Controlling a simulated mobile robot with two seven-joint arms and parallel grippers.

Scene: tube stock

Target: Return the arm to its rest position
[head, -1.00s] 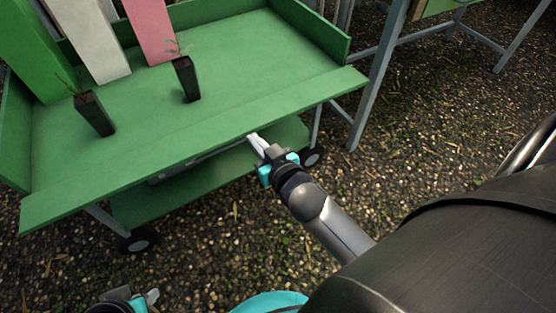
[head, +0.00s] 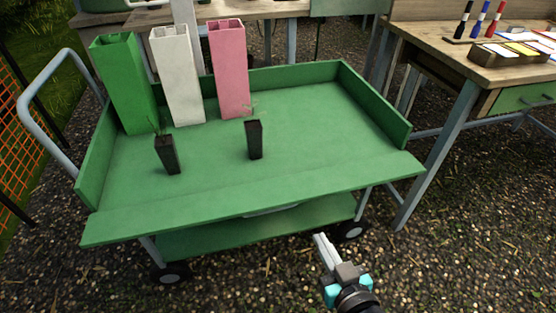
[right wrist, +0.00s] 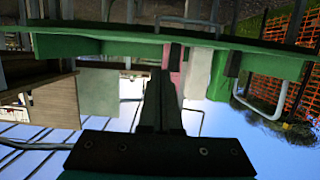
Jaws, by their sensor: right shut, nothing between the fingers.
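My right gripper (head: 322,247) is shut and empty, low in front of the green cart (head: 300,185), apart from the cart's front edge. In the right wrist view its closed fingers (right wrist: 160,100) point toward the cart, which appears upside down. Two black pots with small seedlings stand upright on the cart bed, the left pot (head: 167,154) and the right pot (head: 254,140). Behind them stand a green tube (head: 124,85), a white tube (head: 178,78) and a pink tube (head: 229,70). My left gripper is not in view.
A wooden table (head: 430,50) at the right holds colored markers (head: 482,20) and a box of cards (head: 510,52). An orange mesh fence (head: 15,125) stands at the left. Gravel ground in front of the cart is open.

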